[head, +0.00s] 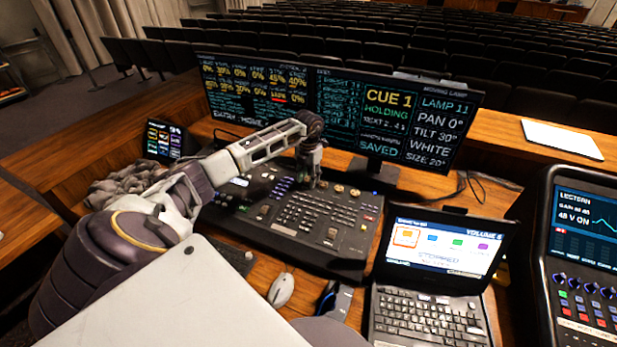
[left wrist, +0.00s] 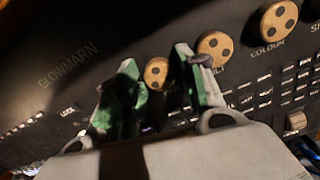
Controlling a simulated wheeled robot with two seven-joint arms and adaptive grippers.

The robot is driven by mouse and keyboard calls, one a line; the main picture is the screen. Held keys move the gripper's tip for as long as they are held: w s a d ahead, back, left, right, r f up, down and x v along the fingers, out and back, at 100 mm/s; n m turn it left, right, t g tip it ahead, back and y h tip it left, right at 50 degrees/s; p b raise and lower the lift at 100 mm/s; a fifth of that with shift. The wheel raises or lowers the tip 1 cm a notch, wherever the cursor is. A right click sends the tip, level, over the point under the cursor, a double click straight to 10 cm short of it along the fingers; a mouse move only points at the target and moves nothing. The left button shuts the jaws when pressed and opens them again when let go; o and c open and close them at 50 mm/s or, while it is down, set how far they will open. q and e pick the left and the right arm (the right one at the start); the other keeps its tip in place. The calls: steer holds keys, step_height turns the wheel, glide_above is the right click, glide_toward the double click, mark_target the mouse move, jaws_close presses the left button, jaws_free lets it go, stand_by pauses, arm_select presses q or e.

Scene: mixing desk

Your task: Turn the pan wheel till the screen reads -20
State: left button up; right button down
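The wide screen (head: 345,108) at the back of the desk reads PAN 0° at its right, under LAMP 11. The black mixing desk (head: 262,238) has a row of brass wheels along its far edge. My left gripper (head: 312,180) reaches down over this row and hides part of it. In the left wrist view my green-padded fingers (left wrist: 160,80) are apart, one on each side of a brass wheel (left wrist: 156,73), likely the pan wheel; its label is hidden. Contact is not clear. The tilt wheel (left wrist: 213,46) and colour wheel (left wrist: 279,20) lie to the right.
A laptop (head: 430,275) stands right of the desk, with a mouse (head: 281,290) to its left. A lectern audio panel (head: 585,250) is at far right. A small screen (head: 160,140) stands at the left. A closed pale laptop or tablet (head: 562,139) lies at back right.

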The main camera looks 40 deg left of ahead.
arm_select(q)
steer(key=shift+c, duration=0.4)
steer(key=c, duration=0.7)
arm_select(e)
steer(key=shift+a, duration=0.25)
arm_select(q)
steer(key=shift+n, duration=0.5)
arm_select(e)
steer(key=shift+r, duration=0.1)
arm_select(q)
steer(key=n+p, duration=0.1)
steer(key=n, duration=0.3)
steer(key=shift+n, duration=1.5)
arm_select(e)
steer(key=shift+d+r, duration=0.2)
steer(key=shift+r, duration=0.45)
steer(key=shift+a, duration=0.25)
